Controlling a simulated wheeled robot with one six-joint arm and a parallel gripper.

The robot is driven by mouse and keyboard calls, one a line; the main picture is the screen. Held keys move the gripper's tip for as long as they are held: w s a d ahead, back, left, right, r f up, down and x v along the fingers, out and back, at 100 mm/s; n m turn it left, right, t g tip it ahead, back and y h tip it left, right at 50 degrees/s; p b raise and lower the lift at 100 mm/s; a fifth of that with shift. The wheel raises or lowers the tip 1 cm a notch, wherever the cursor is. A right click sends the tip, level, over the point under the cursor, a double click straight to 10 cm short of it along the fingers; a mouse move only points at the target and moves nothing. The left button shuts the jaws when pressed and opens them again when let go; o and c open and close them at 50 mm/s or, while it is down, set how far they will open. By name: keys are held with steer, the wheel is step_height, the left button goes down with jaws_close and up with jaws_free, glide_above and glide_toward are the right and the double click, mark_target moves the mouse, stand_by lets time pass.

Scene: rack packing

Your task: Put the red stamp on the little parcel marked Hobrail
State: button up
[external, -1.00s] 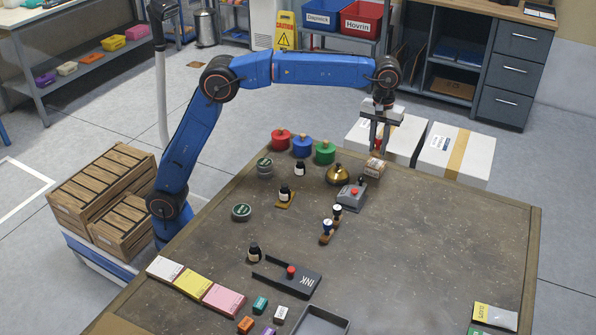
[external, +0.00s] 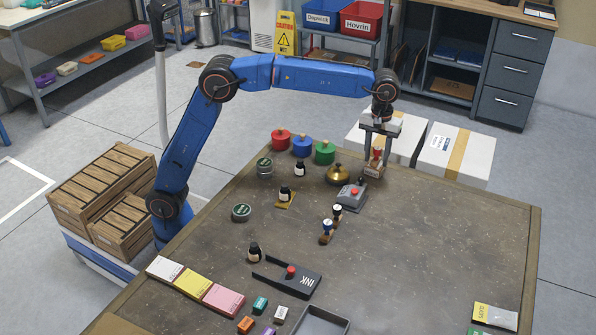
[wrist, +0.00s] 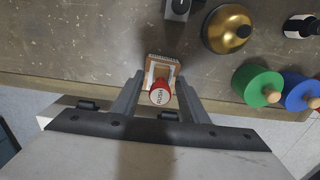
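The red stamp (external: 377,153) stands upright on top of the little brown parcel (external: 373,170) at the back edge of the table. My gripper (external: 378,155) is open, with one finger on each side of the stamp. In the wrist view, gaps show between the fingers (wrist: 159,97) and the knob.
A brass bell (external: 338,174) and a grey device with a red button (external: 351,196) stand left of the parcel. Red, blue and green (external: 325,153) lidded pots stand farther left. Two other stamps (external: 327,230) stand nearer. The table's right half is mostly clear.

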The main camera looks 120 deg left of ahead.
mark_target(378, 148)
steer(key=shift+r, duration=0.1)
step_height(378, 148, up, 11)
steer(key=shift+r, duration=0.55)
steer(key=shift+s+d+r, duration=0.1)
steer(key=shift+s+d, duration=0.1)
steer(key=shift+d, duration=0.05)
steer(key=s+d+m+t, duration=0.2)
steer(key=s+d+m, duration=0.7)
steer(key=s+d, duration=1.1)
steer(key=s+d+f+m+t, duration=0.1)
steer(key=s+d+f+m, duration=0.1)
steer(key=s+f, duration=0.5)
steer(key=s+d+f+m, duration=0.3)
steer(key=s+f, duration=0.4)
steer(key=s, duration=0.5)
steer(key=s+d+f+m+t, duration=0.1)
steer(key=s+d+f+m, duration=0.2)
steer(key=s+f, duration=0.4)
steer(key=s+m, duration=0.1)
steer(key=s, duration=0.1)
steer(key=shift+s+f+t, duration=0.3)
steer(key=shift+f, duration=0.05)
